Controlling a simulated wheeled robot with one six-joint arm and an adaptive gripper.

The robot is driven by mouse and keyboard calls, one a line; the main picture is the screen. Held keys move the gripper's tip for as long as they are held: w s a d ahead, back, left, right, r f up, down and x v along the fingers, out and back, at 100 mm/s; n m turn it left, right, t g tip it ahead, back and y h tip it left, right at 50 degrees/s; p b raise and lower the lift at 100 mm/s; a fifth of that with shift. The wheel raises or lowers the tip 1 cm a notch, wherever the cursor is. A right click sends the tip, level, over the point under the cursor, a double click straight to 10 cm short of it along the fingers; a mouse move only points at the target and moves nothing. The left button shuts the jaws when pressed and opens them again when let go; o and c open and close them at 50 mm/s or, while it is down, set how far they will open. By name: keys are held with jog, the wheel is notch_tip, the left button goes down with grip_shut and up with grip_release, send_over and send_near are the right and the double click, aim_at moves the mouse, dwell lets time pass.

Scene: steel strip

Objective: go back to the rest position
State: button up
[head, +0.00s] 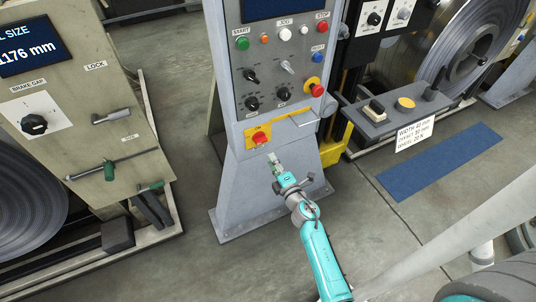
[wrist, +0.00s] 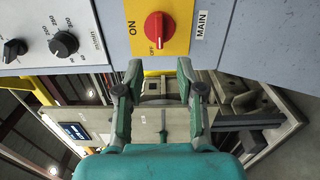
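My gripper (head: 275,163) is in front of the grey control pedestal (head: 236,180), just below and right of the red main switch (head: 259,138) on its yellow plate. In the wrist view, my gripper (wrist: 159,72) has its two fingers apart with nothing between them. The red switch knob (wrist: 158,27) is beyond the fingertips and apart from them. Its plate carries ON and OFF marks, and a MAIN label (wrist: 202,24) is beside it.
A cabinet with a brake gap knob (head: 34,124) and green-handled levers stands at left. A steel coil (head: 470,45) and a small button box (head: 390,112) are at right. A blue mat (head: 440,160) lies on the floor. A pale pipe (head: 450,235) crosses the lower right.

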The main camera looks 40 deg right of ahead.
jog(key=shift+v, duration=0.85)
jog(key=s+a+r+m+y, duration=0.25)
jog(key=s+a+m, duration=0.45)
jog(key=s+a, duration=1.15)
jog(key=s+a+r+m+g+y, duration=0.1)
jog(key=s+r+m, duration=0.3)
jog(key=s, duration=0.6)
jog(key=s+a+r+m+g+y, duration=0.1)
jog(key=s+a+r+m, duration=0.2)
jog(key=s+r, duration=0.4)
jog(key=shift+s+a+r+m+g, duration=0.15)
jog(key=shift+s+r+m+g, duration=0.25)
jog(key=shift+s, duration=1.1)
jog(key=shift+f+y, duration=0.1)
jog(key=shift+y, duration=0.15)
